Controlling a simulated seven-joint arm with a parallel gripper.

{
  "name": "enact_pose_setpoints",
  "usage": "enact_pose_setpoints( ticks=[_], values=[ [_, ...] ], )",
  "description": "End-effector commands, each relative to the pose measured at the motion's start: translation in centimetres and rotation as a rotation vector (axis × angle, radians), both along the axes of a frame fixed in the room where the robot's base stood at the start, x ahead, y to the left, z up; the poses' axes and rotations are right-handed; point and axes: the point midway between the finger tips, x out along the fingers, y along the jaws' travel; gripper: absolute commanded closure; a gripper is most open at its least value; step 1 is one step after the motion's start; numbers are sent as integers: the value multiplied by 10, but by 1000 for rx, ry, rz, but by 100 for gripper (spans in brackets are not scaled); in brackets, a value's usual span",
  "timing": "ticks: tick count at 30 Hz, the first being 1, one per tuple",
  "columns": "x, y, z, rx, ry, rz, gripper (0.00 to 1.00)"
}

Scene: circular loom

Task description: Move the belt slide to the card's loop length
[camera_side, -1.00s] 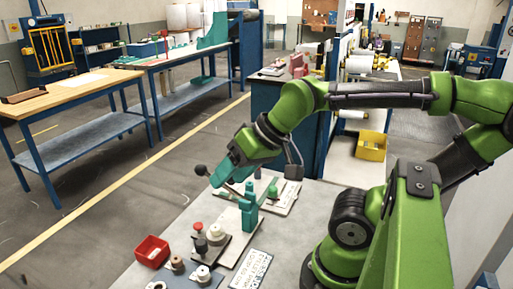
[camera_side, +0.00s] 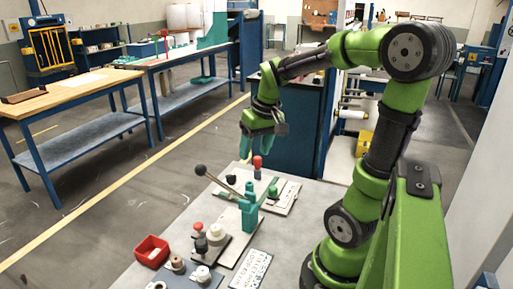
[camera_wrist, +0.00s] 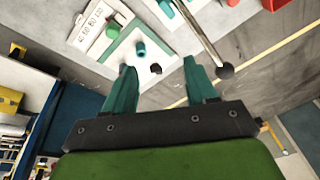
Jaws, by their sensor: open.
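A pale board with a scale strip (camera_side: 286,198) lies at the far end of the bench. It carries a green knob (camera_side: 273,191) and a red-topped post (camera_side: 257,164); I cannot tell which part is the belt slide. My gripper (camera_wrist: 159,66) is open and empty, pointing down above the far end of the board. It also shows in the side view (camera_side: 264,137).
A teal lever stand (camera_side: 249,214) with a long ball-ended rod leans left beside the board. A red bin (camera_side: 151,250), spools (camera_side: 201,274) and a small press-like fixture (camera_side: 216,236) stand at the front left. Bare bench lies right of the card.

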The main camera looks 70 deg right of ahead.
Motion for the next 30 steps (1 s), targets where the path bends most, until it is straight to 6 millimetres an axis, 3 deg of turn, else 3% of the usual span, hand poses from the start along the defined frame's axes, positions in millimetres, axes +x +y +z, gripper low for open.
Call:
enact_pose_setpoints(
  ticks=[1, 3, 6, 11, 17, 30],
  values=[
    [-4, -29, -7, 1, 66, 6, 43],
    [-12, -58, -12, 1, 141, 57, 43],
    [-19, -82, -12, 4, 212, 160, 43],
    [-21, -82, -4, -6, 241, 297, 43],
    [-22, -80, -18, -1, 245, 331, 43],
    [-23, -79, -110, 1, 246, 330, 43]
  ],
)
